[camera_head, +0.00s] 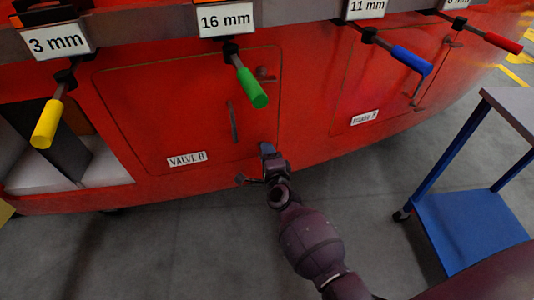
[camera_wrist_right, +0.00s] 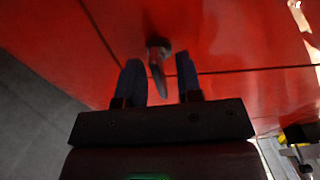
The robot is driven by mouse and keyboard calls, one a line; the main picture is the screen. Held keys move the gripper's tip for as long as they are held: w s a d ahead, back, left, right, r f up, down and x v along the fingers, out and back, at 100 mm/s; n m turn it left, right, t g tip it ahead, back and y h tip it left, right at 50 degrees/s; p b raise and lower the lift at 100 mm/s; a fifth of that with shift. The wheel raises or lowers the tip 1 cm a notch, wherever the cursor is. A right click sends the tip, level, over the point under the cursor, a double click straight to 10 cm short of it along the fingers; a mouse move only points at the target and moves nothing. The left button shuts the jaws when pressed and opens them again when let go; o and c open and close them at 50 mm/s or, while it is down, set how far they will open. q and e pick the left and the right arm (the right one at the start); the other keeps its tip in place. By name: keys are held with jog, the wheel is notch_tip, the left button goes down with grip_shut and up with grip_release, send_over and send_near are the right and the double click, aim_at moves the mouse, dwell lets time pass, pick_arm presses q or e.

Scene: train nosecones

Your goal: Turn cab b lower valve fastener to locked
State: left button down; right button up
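The VALVE B hatch (camera_head: 165,110) is a shut red panel with a label (camera_head: 187,159) and a long dark handle (camera_head: 233,122). Its upper fastener (camera_head: 266,74) shows at the top right corner. The lower fastener (camera_wrist_right: 157,62) shows in the right wrist view as a small dark lever. In the head view my right gripper hides it. My right gripper (camera_head: 267,152) is at the hatch's lower right corner. In the wrist view its two fingers (camera_wrist_right: 160,80) stand apart, one on each side of the lever, with gaps visible. My left gripper is not in view.
Tools with yellow (camera_head: 47,124), green (camera_head: 252,88), blue (camera_head: 411,60) and red (camera_head: 503,42) handles hang from the rail above, labelled by size. A second hatch (camera_head: 385,75) is to the right. A blue trolley (camera_head: 470,220) stands at the right. An open compartment (camera_head: 100,160) is at the left.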

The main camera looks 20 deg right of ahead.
jog(key=s+a+p, duration=0.1)
jog(key=s, duration=0.9)
jog(key=shift+s, duration=0.4)
